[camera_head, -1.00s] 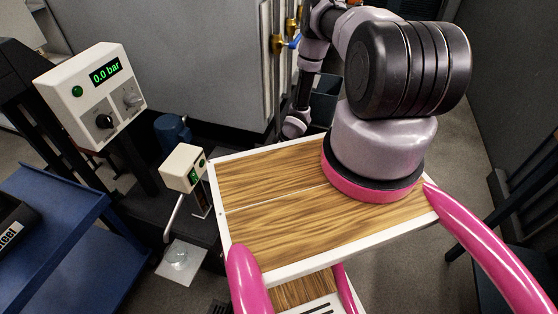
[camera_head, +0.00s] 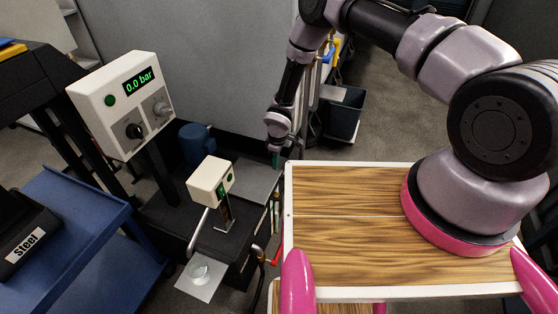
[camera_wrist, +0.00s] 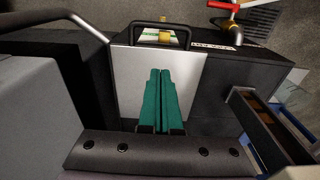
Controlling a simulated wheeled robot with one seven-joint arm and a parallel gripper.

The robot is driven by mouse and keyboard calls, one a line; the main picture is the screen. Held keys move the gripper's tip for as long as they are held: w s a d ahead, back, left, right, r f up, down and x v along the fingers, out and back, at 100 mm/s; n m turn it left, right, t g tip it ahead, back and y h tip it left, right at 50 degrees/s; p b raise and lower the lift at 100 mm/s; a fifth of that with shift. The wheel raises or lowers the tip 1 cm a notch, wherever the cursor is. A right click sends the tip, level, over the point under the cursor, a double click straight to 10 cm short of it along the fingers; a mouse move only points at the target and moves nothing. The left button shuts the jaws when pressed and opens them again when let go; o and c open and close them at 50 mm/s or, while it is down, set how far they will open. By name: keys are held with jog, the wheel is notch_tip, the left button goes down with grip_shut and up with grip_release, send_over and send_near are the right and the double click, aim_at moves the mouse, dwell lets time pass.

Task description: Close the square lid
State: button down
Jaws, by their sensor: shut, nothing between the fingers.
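A flat grey square plate with a black handle, likely the square lid (camera_wrist: 128,85), shows in the wrist view, on or against a black box (camera_wrist: 228,85). In the head view a grey plate (camera_head: 252,180) lies at the back of the black bench unit; I cannot tell whether it is open or shut. My gripper (camera_wrist: 160,72) has green fingers, shut together and empty, in front of the plate and pointing towards its handle. In the head view only a bit of green fingertip (camera_head: 275,160) shows beside the plate; contact cannot be told.
A small cream box with a lever (camera_head: 210,181) stands on the bench unit. A gauge box reading 0.0 bar (camera_head: 122,103) and a blue cart (camera_head: 62,215) are at left. A dark bin (camera_head: 343,113) stands behind. Red-handled piping (camera_wrist: 222,5) is near the box.

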notch_tip(320, 180, down, 8)
jog(key=d, duration=0.2)
jog(key=shift+s+f, duration=0.2)
jog(key=shift+s, duration=0.2)
jog(key=shift+f, duration=0.1)
jog(key=shift+s+d+f, duration=0.1)
jog(key=shift+d+f, duration=0.15)
jog(key=shift+f, duration=0.7)
jog(key=shift+s+d+f, duration=0.1)
jog(key=shift+d+f, duration=0.15)
jog(key=shift+f, duration=0.7)
